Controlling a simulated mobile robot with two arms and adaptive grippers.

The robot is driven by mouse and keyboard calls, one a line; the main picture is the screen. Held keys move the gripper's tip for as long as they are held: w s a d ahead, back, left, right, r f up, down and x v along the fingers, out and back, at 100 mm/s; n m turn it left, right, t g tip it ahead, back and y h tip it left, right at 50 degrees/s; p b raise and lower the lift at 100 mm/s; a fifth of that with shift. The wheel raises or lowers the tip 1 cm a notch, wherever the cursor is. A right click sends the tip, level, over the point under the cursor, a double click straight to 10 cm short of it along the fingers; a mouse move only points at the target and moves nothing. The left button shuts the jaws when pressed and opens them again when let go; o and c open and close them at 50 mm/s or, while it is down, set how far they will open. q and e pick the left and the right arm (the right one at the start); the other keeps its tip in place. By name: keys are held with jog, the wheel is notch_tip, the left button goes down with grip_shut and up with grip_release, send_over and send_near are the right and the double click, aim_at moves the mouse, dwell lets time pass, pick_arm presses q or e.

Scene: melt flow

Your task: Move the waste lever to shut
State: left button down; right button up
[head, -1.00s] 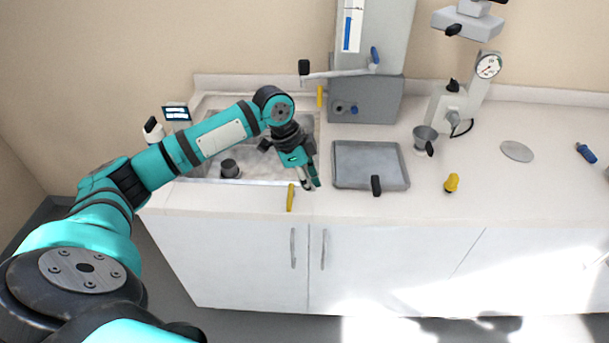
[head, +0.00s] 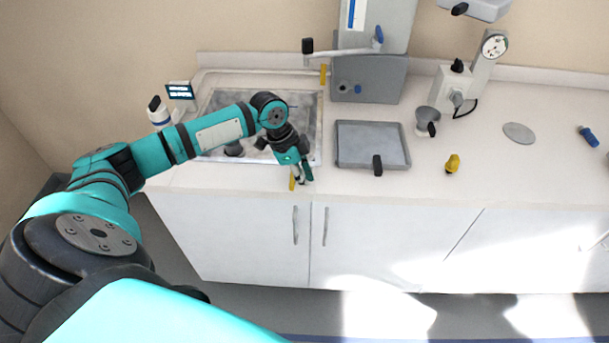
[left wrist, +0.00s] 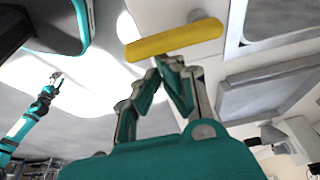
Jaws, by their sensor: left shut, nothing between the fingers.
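A yellow lever (head: 292,179) stands at the counter's front edge, just in front of the sink. It shows large as a yellow bar (left wrist: 175,40) in the left wrist view. A second yellow lever (head: 323,74) is at the sink's back right corner. No label shows which is the waste lever. My left gripper (head: 304,181) is shut and empty, pointing down beside the front lever, on its right. In the left wrist view its fingertips (left wrist: 168,60) are close to the bar; contact is unclear. My right gripper (left wrist: 57,78) is small and far off there, its jaws unclear.
The sink (head: 312,110) lies under my left forearm. A grey tray (head: 372,143) with a black handle stands to its right. Behind is a grey machine (head: 368,80). A yellow knob (head: 452,163) and a metal cup (head: 426,120) are farther right.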

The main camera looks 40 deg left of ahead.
pick_arm(q)
jog(key=shift+s+a+m, duration=0.1)
jog(key=shift+s+m, duration=0.05)
jog(key=shift+m, duration=0.25)
